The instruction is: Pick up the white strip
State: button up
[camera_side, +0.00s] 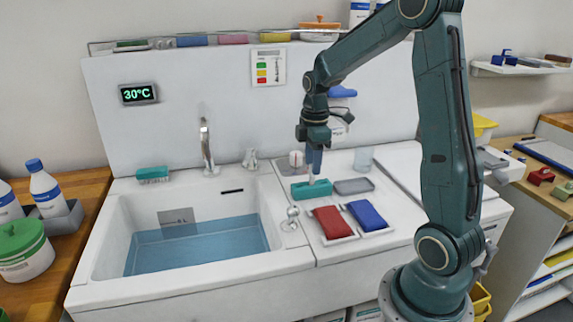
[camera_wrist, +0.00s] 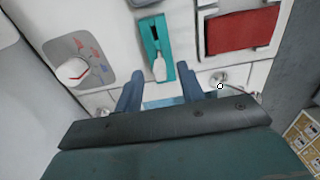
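The teal tray (camera_side: 300,193) lies on the white counter right of the sink. In the wrist view the teal tray (camera_wrist: 148,44) has a dark slot and a small white piece (camera_wrist: 159,69) at its near end. This white piece is the likeliest white strip, but its exact shape is hard to tell. My gripper (camera_side: 313,177) points down just above the teal tray. In the wrist view my gripper (camera_wrist: 160,84) has two blue fingers spread apart, with the white piece ahead of the gap between them. Nothing is seen held.
A grey tray (camera_side: 353,186), a red pack (camera_side: 332,222) and a blue pack (camera_side: 366,215) lie close by. The sink (camera_side: 107,232) with water is to the left. A clear cup (camera_side: 363,158) stands behind. A grey dial panel (camera_wrist: 99,58) shows beside the tray.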

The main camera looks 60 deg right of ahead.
jog(key=shift+f, duration=1.05)
jog(key=shift+c, duration=0.2)
grip_shut()
